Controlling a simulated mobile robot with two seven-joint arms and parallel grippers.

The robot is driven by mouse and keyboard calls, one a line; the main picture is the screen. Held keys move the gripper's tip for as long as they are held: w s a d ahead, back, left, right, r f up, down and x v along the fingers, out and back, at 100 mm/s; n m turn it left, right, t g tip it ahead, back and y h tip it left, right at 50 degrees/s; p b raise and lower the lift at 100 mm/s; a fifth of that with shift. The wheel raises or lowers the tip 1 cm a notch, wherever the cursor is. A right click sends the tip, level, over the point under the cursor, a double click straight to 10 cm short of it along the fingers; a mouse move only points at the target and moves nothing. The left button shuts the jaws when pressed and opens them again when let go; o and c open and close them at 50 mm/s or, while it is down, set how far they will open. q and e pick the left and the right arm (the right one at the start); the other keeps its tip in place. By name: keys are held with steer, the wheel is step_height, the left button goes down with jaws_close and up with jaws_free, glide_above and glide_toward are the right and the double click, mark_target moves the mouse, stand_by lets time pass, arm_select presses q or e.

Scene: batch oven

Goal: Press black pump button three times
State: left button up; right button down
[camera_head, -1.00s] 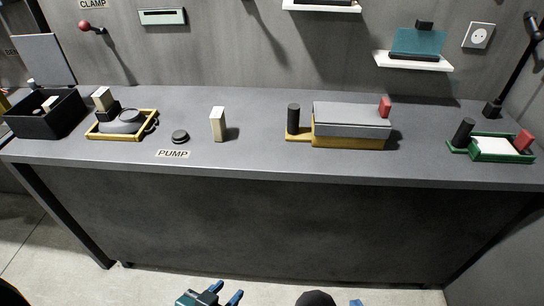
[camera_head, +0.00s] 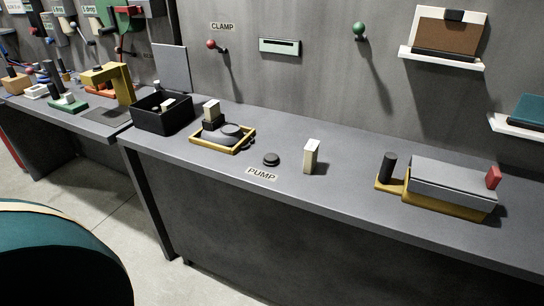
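The black pump button (camera_head: 271,159) is a small round black knob on the grey workbench, near its front edge. The white PUMP label (camera_head: 262,174) lies just in front of it. Nothing touches the button. Neither of my grippers is in view now. A large dark teal rounded part of my own body fills the lower left.
A cream block (camera_head: 311,156) stands upright right of the button. A yellow-framed tray (camera_head: 222,147) and a black box (camera_head: 162,113) are to its left. A grey-lidded yellow unit (camera_head: 450,187) is farther right. Floor is free before the bench (camera_head: 215,225).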

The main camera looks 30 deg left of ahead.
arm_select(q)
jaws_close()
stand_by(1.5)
